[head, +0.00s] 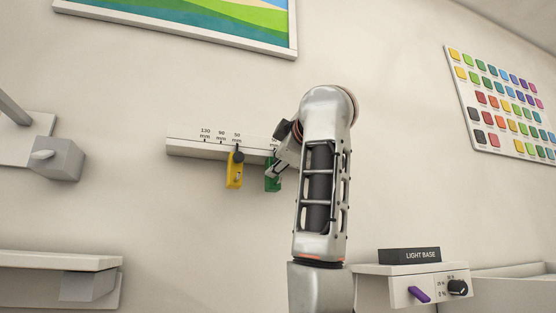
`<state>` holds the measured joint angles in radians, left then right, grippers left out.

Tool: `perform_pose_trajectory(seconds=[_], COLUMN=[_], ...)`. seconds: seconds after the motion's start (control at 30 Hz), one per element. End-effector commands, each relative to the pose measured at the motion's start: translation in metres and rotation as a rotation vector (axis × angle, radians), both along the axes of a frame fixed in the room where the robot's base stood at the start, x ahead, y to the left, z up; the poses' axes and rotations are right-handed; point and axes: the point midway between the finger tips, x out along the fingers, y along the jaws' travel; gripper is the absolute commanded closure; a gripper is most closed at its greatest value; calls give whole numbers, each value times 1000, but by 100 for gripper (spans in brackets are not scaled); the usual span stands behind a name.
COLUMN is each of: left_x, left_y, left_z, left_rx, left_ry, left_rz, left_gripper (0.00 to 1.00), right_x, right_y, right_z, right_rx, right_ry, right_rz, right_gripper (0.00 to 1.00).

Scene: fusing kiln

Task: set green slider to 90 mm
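The green slider (272,183) hangs from the rail right of the 50 mm mark. A yellow slider (234,177) with a dark knob hangs at about the 50 mm mark, between the green slider and the 90 mm mark. My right gripper (275,169) is at the upper part of the green slider, partly covering it. I cannot tell whether its fingers are closed on it. My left gripper is out of view.
A shelf labelled LIGHT BASE (409,255) with a purple lever (419,294) and black knob (457,287) is at lower right. A grey wall fixture (60,158) and a ledge (55,261) are at left. A colour sample board (505,105) hangs at right.

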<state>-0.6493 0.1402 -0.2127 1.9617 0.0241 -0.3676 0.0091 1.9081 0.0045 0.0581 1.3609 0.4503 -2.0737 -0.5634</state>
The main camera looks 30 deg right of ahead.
Motion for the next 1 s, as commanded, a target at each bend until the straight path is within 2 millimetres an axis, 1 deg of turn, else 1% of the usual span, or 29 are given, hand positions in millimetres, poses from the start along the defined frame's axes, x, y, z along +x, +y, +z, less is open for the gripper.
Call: perform_pose_trajectory(seconds=[0.03,0.13,0.17,0.37,0.47,0.6,0.63,0.9,0.93,0.97,1.0], left_x=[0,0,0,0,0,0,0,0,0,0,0], left_y=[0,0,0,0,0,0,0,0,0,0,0], left_z=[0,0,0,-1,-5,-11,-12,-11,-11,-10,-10], left_rx=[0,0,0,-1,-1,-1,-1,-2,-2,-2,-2], left_ry=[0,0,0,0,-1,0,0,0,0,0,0], left_rz=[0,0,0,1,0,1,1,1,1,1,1], left_gripper=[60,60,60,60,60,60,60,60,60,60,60], right_x=[0,0,0,-1,-4,-9,-10,-10,-10,-10,-10], right_y=[0,0,0,-3,-15,-36,-39,-40,-39,-39,-39], right_z=[0,0,0,0,-1,-1,-1,0,0,0,0], right_rx=[0,0,0,0,1,2,2,0,0,0,0], right_ry=[0,0,0,0,0,-2,-2,1,1,1,1], right_rz=[0,0,0,-1,-2,-3,-3,-2,-2,-2,-2], right_gripper=[71,97,100,100,100,100,100,100,75,67,65])
